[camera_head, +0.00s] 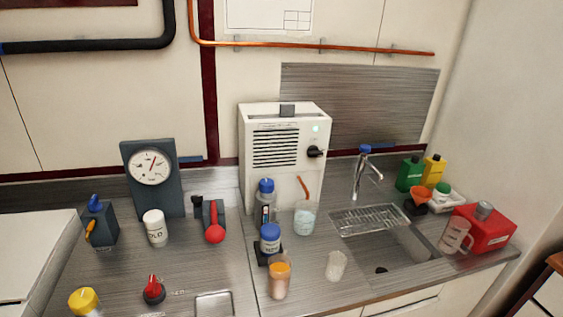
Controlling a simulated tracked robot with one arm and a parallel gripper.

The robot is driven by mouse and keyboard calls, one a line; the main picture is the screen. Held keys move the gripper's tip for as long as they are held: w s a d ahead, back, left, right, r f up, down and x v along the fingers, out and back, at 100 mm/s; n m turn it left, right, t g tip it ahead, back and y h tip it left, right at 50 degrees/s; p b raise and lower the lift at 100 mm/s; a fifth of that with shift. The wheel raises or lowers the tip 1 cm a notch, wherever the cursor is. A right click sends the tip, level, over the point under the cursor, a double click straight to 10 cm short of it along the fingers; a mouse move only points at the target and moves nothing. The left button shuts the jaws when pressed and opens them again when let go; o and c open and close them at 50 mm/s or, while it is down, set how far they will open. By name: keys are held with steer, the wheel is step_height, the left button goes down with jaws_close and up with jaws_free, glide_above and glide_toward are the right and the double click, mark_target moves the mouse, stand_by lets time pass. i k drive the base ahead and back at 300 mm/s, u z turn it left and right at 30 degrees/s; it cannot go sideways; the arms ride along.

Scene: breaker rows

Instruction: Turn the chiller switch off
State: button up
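The chiller (285,150) is a white box with dark vent slots, standing on the steel counter in the middle of the camera_head view. Its black rotary switch (315,152) is on the right of the front face, with a pale pointer line that looks roughly horizontal. A small green-white light (315,128) glows above the switch. The exact switch markings are too small to read. My gripper does not show in this view.
A gauge (152,170) and red-handled valve (214,228) are left. A sink (385,245) with a tap (364,172) and several bottles (434,170) are right.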

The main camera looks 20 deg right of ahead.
mark_target(313, 151)
steer(key=k, duration=0.6)
steer(key=z, duration=0.35)
steer(key=i, duration=1.7)
steer(key=u, duration=0.3)
